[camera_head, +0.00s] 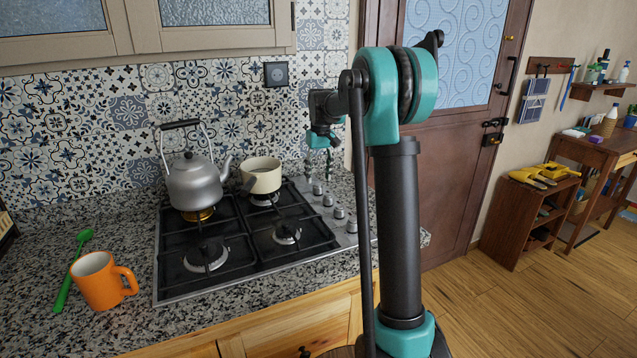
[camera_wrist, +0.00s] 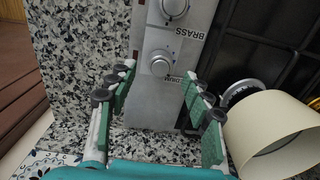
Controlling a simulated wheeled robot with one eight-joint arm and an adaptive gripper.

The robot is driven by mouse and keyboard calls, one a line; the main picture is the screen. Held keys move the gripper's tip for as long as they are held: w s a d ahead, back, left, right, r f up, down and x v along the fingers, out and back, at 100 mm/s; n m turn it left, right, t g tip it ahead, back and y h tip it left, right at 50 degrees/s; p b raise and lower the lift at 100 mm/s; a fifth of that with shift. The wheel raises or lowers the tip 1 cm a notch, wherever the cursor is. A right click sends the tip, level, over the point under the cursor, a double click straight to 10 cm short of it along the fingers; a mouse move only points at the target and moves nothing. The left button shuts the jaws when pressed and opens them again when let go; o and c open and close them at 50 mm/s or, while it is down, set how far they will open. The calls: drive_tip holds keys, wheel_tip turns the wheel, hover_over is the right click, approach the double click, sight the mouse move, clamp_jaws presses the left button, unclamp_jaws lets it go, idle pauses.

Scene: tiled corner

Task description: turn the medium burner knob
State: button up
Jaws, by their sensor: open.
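The medium burner knob (camera_wrist: 160,66) is a round silver knob on the stove's metal side strip, by a label ending in "DIUM" in the wrist view. My gripper (camera_wrist: 157,82) is open, with one green-padded finger on each side of the strip. The knob shows between the fingers, near their tips, with clear space on both sides. Nothing is held. In the head view my gripper (camera_head: 321,158) hangs over the back end of the knob row, pointing down. Which knob there is the medium one is too small to read.
A knob labelled "BRASS" (camera_wrist: 174,7) sits beside it. A cream pot (camera_head: 262,175) stands on the back right burner, close to my right finger in the wrist view. A kettle (camera_head: 194,184) is on the back left burner. An orange mug (camera_head: 97,282) stands left of the stove.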

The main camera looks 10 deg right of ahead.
sight(318, 185)
wheel_tip(318, 185, up, 8)
drive_tip(key=shift+d+r, duration=0.15)
drive_tip(key=shift+r, duration=0.1)
drive_tip(key=shift+w, duration=0.1)
drive_tip(key=shift+f, duration=0.1)
drive_tip(key=shift+c, duration=1.2)
drive_tip(key=f, duration=0.5)
drive_tip(key=shift+a+f, duration=0.15)
drive_tip(key=shift+a, duration=0.1)
clamp_jaws()
drive_tip(key=shift+f, duration=1.55)
